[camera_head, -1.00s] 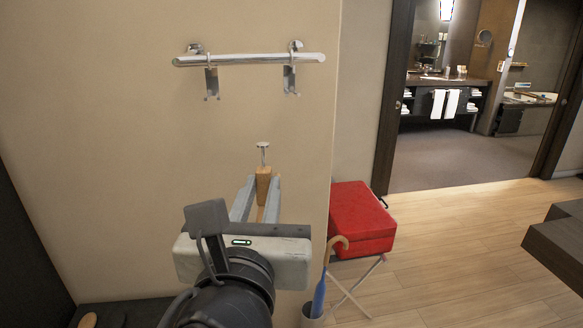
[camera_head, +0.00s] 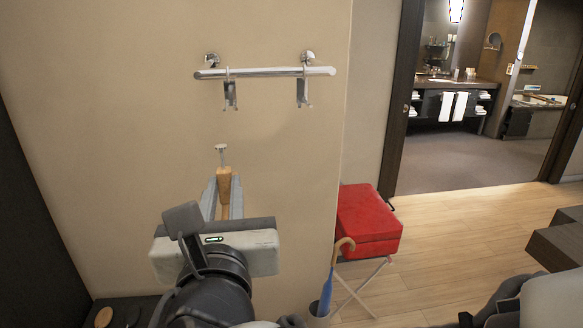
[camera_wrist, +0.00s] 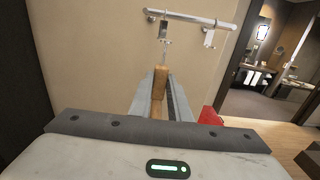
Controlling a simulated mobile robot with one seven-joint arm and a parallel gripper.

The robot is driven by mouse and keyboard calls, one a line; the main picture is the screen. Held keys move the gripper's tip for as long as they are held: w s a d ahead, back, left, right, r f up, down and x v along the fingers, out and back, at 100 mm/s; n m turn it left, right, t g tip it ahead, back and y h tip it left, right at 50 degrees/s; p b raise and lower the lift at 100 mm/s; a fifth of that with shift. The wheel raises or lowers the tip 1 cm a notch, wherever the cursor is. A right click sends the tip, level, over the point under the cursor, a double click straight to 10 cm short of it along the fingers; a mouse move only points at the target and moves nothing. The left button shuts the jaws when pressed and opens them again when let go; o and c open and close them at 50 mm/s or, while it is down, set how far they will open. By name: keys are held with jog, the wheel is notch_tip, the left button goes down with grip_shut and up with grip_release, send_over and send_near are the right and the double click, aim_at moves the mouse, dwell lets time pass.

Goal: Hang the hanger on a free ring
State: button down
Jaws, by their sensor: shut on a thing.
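My gripper (camera_head: 222,190) is shut on a wooden hanger (camera_head: 225,178), which shows between the fingers with its end pointing up. The metal top of the hanger rises above the wood, below the rail. In the wrist view the hanger (camera_wrist: 160,82) stands between my fingers, its thin metal part in line with the left ring. A chrome rail (camera_head: 265,72) is fixed to the beige wall. A left ring (camera_head: 230,94) and a right ring (camera_head: 303,90) hang from it, each with a small hook piece, and nothing hangs on either. The rest of the hanger is hidden by my gripper.
A red case (camera_head: 368,222) sits on a folding stand to the right. An umbrella with a wooden handle (camera_head: 328,285) stands in a holder by the wall corner. A dark panel (camera_head: 30,200) bounds the left. The wall around the rail is clear.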

jog(key=b+x, duration=0.3)
jog(key=x, duration=1.9)
jog(key=shift+w, duration=0.45)
jog(key=shift+w+b, duration=0.15)
jog(key=shift+b, duration=0.2)
jog(key=shift+b+x, duration=0.75)
jog(key=shift+x, duration=1.7)
dwell(2.0)
jog(key=shift+f+b, duration=0.15)
jog(key=shift+b, duration=0.25)
